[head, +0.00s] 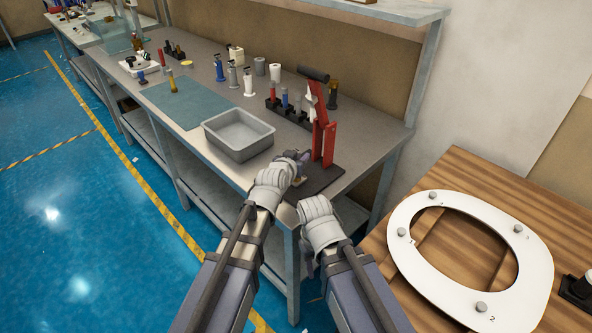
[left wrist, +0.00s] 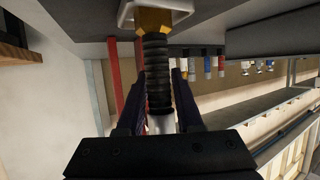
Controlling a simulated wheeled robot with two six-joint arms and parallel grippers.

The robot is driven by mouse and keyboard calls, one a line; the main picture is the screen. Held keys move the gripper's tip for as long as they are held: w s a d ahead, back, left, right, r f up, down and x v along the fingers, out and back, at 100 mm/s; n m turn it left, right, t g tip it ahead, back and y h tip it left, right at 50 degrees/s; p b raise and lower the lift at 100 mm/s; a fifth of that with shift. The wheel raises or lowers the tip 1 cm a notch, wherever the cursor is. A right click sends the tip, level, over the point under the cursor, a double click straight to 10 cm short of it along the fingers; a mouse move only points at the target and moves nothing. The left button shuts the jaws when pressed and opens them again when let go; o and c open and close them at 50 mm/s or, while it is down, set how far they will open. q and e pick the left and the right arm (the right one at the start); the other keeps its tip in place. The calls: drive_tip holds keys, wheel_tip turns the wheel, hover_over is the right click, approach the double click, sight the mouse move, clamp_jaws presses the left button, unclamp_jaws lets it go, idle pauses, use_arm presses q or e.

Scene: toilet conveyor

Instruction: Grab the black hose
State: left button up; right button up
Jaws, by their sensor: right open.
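In the left wrist view, the ribbed black hose (left wrist: 158,72) runs between the two fingers of my left gripper (left wrist: 160,80). A yellow fitting (left wrist: 154,22) is at its upper end and a white part (left wrist: 161,124) at its lower end. The fingers lie close along both sides of the hose; whether they press on it I cannot tell. In the head view, my left gripper (head: 299,160) is at the workbench's near corner, beside the red stand (head: 324,130); the hose is not clear there. My right gripper (head: 311,268) is open, lower, in front of the bench leg and mostly hidden by its wrist.
A grey bin (head: 238,143) stands on the workbench (head: 190,55) left of my left gripper. A black rack (head: 288,118) with several coloured pieces is behind it. A white toilet seat (head: 405,260) lies on the wooden table (head: 455,180) at right.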

use_arm(q)
clamp_jaws()
drive_tip(key=shift+r, duration=0.15)
idle(0.4)
wheel_tip(320, 180, up, 10)
drive_tip(key=p, duration=1)
